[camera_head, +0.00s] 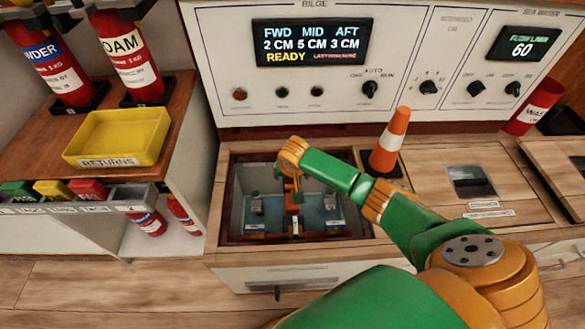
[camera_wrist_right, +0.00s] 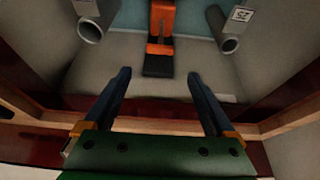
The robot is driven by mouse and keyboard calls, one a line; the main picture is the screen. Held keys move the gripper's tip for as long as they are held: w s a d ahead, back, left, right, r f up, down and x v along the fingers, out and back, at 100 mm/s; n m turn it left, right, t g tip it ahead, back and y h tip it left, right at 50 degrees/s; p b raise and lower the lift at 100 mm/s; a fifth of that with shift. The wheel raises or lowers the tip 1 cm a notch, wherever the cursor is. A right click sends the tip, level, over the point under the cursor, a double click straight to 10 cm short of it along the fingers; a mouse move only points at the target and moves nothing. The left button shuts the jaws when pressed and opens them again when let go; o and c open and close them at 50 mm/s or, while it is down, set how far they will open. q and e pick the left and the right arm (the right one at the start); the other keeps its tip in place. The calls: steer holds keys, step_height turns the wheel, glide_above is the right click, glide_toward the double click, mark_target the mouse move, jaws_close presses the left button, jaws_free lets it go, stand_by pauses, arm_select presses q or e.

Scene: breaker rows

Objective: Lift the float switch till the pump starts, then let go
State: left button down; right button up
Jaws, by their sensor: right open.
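The open bilge well (camera_head: 232,205) sits in the wooden counter below the panel. My right arm reaches over it with the right gripper pointing down inside. In the right wrist view the right gripper (camera_wrist_right: 160,76) is open, its two dark fingers apart with nothing between them. An orange float switch (camera_wrist_right: 161,22) with a black end lies just beyond the fingertips, roughly centred between them, apart from them. In the head view my wrist hides much of the middle of the well. The bilge display (camera_head: 312,42) reads FWD 2, MID 5, AFT 3 CM and READY.
Grey pipe ends (camera_wrist_right: 90,30) and (camera_wrist_right: 230,44) flank the float switch. An orange-and-white cone (camera_head: 391,145) stands at the well's back right corner. A yellow returns tray (camera_head: 118,135) and red extinguishers (camera_head: 128,55) are at the left.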

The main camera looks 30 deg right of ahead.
arm_select(q)
steer(key=shift+s+a+r+p, duration=0.15)
steer(key=shift+s+a+p, duration=0.7)
steer(key=shift+s+a, duration=0.2)
arm_select(e)
steer(key=v, duration=0.4)
steer(key=shift+r, duration=0.1)
